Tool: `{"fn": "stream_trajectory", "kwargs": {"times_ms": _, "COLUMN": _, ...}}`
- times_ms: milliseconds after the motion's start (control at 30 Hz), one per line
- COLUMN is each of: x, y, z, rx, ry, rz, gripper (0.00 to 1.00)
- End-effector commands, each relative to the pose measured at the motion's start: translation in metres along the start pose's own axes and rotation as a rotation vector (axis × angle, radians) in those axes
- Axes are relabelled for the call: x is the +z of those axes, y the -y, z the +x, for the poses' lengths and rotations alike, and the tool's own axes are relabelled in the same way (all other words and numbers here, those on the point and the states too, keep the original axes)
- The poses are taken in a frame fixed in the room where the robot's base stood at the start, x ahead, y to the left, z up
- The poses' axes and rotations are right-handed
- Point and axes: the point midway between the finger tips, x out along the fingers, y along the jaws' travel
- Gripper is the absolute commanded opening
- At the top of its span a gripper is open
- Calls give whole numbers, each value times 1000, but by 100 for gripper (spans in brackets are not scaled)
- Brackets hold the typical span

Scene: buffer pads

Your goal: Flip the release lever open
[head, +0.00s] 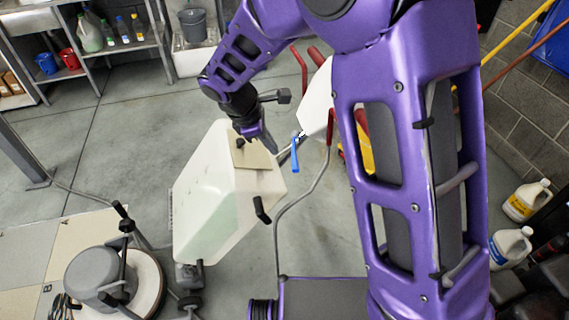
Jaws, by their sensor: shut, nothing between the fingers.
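A blue lever (295,154) hangs roughly upright on a thin metal bar just right of the white translucent tank (205,195). I cannot tell for certain that it is the release lever. My gripper (266,143) is shut and empty, pointing down over the tank's top near a tan flap (252,157). It is a short way left of the blue lever, with a visible gap between them. The fingertips are small and partly dark against the tank, and I cannot tell whether they touch it.
A grey floor machine (92,275) with a round base stands at the lower left. Red-gripped handles (301,70) rise behind the tank. White jugs (526,200) stand at the right. A shelf (120,45) with bottles and buckets is at the back left. Open concrete floor lies between.

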Motion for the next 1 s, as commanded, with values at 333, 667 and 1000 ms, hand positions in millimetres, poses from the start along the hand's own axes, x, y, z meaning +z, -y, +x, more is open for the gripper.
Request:
{"fn": "stream_trajectory", "kwargs": {"times_ms": 333, "x": 0, "y": 1, "z": 19, "rx": -2, "ry": 2, "rz": 0, "gripper": 0}}
{"fn": "stream_trajectory", "kwargs": {"times_ms": 667, "x": 0, "y": 1, "z": 78, "rx": -1, "ry": 2, "rz": 1, "gripper": 0}}
{"fn": "stream_trajectory", "kwargs": {"times_ms": 1000, "x": 0, "y": 0, "z": 100, "rx": 1, "ry": 1, "rz": 1, "gripper": 0}}
